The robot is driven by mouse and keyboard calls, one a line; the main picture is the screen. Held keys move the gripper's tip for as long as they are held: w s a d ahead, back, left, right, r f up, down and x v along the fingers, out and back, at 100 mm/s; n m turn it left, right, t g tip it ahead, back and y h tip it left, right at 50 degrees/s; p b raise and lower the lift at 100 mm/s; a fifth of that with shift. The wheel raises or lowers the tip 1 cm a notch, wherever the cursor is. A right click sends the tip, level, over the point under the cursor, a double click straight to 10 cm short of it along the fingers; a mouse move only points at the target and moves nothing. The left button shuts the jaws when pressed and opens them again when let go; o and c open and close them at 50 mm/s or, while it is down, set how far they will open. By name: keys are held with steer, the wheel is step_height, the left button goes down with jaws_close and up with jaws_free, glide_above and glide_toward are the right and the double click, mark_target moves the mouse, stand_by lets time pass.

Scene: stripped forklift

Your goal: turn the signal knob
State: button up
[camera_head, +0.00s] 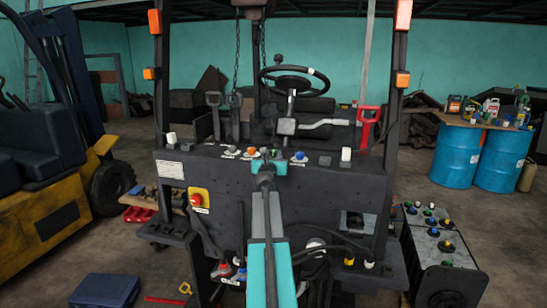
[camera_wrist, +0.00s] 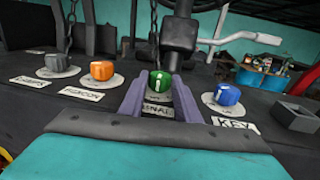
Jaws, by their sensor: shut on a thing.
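The signal knob (camera_wrist: 159,84) is green with a white pointer mark that looks about upright in the wrist view. It sits on the dark panel, with its label (camera_wrist: 158,112) partly covered by a finger. My gripper (camera_wrist: 158,90) is shut on it, with one purple finger on each side. In the head view my gripper (camera_head: 268,165) reaches the middle of the panel, and a little green of the signal knob (camera_head: 275,153) shows there.
The blue key knob (camera_wrist: 227,94) is close on the right. The orange beacon knob (camera_wrist: 102,70) and a grey knob (camera_wrist: 58,62) are on the left.

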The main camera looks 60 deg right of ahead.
steer(key=shift+w+f+m+g+b, duration=0.2)
steer(key=shift+m+g+b, duration=0.25)
steer(key=shift+b, duration=0.9)
steer(key=m+g+h+b, duration=0.1)
steer(key=g+b, duration=0.1)
steer(key=b, duration=0.2)
steer(key=shift+w+a, duration=0.1)
steer(key=shift+w, duration=0.05)
steer(key=shift+w+r+m+g+h+b, duration=0.1)
steer(key=shift+w+m+g+h+b, duration=0.1)
steer(key=shift+m+g+b, duration=0.6)
steer(key=shift+w+m+g+h+b, duration=0.15)
steer(key=shift+m+g+b, duration=0.3)
steer(key=shift+g+b, duration=0.6)
steer(key=shift+r+m+g+b, duration=0.1)
steer(key=shift+m+g+b, duration=0.3)
steer(key=shift+m+g, duration=0.6)
steer(key=o, duration=1)
steer(key=shift+o, duration=0.2)
steer(key=shift+a, duration=0.15)
steer(key=w+a+b, duration=0.1)
steer(key=a+b, duration=0.2)
steer(key=a, duration=1)
steer(key=shift+a, duration=0.3)
